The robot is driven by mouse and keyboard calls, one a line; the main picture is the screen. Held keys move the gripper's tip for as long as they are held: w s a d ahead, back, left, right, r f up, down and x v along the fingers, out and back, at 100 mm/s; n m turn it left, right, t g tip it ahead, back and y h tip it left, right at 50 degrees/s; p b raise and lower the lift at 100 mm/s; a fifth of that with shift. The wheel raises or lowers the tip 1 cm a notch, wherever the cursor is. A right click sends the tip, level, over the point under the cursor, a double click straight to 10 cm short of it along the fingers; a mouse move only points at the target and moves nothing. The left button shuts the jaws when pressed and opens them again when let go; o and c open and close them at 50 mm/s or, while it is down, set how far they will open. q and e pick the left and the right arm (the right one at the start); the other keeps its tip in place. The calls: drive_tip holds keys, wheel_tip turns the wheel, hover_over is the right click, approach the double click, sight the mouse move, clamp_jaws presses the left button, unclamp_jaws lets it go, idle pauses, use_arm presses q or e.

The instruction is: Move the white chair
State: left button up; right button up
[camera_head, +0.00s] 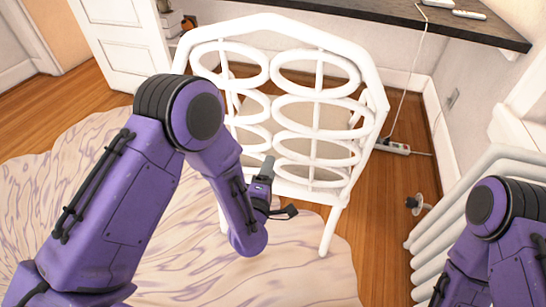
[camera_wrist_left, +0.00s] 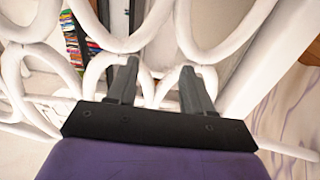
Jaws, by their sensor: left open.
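The white chair (camera_head: 318,112) stands in the middle of the head view, its looped back facing me, partly on the rug. My left gripper (camera_head: 266,168) is at the lower part of the chair back. In the left wrist view the chair's white loops (camera_wrist_left: 215,25) fill the upper picture, and the two fingers of the gripper (camera_wrist_left: 160,76) are spread apart close to the bars. I cannot tell whether they touch. My right arm shows at lower right, but its gripper is out of view.
A dark desk top (camera_head: 400,18) runs behind the chair. A white radiator (camera_head: 460,205) stands at the right, with a power strip (camera_head: 393,146) on the floor near the wall. A pale patterned rug (camera_head: 180,250) covers the floor at left. A white door (camera_head: 122,45) is at back left.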

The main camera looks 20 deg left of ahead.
sight(274, 154)
use_arm(q)
drive_tip(key=w, duration=0.7)
drive_tip(key=shift+a, duration=0.1)
clamp_jaws()
drive_tip(key=shift+f, duration=0.1)
idle(0.9)
